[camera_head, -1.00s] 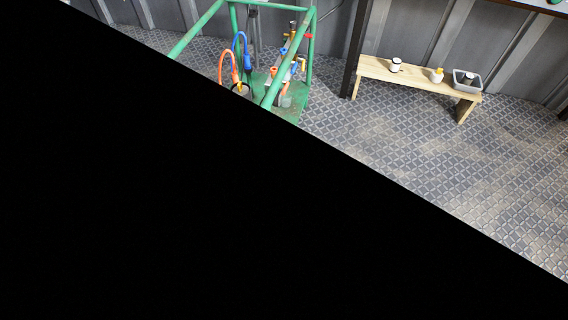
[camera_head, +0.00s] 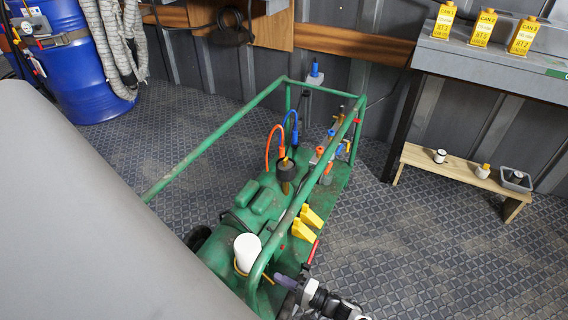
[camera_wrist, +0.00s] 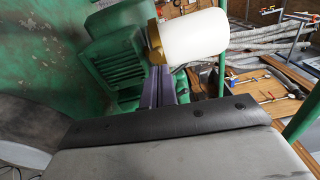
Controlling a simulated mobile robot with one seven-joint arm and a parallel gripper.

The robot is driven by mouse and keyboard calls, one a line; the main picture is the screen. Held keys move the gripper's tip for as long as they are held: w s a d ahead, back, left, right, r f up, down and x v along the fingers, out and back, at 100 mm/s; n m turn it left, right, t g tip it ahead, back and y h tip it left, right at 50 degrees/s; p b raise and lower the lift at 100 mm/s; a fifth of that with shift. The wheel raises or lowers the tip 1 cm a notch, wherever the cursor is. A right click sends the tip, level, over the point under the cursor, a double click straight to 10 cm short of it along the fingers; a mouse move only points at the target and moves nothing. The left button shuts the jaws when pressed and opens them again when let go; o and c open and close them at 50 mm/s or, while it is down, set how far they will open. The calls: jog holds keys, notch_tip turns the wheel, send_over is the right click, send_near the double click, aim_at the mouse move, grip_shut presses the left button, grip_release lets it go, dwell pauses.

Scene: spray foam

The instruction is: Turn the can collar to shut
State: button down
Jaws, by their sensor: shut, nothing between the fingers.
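A white can (camera_head: 247,249) stands on the green wheeled machine (camera_head: 262,205), behind its frame tube in the head view. A brass-coloured collar (camera_head: 239,270) shows at its lower end. In the wrist view the white can (camera_wrist: 196,40) is large and tilted, with the collar (camera_wrist: 154,42) at its left end. My gripper (camera_head: 281,280) is right of and below the can in the head view. In the wrist view my gripper (camera_wrist: 166,75) is shut and empty, its purple-grey fingers just below the collar. I cannot tell whether they touch it.
The green tube frame (camera_head: 285,225) passes between can and gripper. Two yellow handles (camera_head: 307,222) and a red lever (camera_head: 314,250) are close by. Hoses (camera_head: 275,140) rise farther back. A wooden bench (camera_head: 465,172) and yellow cans (camera_head: 482,27) stand right. The floor between is clear.

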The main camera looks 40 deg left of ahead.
jog(key=shift+s+d+m+t+p, duration=0.1)
jog(key=shift+s+m+t+p, duration=1)
jog(key=shift+s+t, duration=0.6)
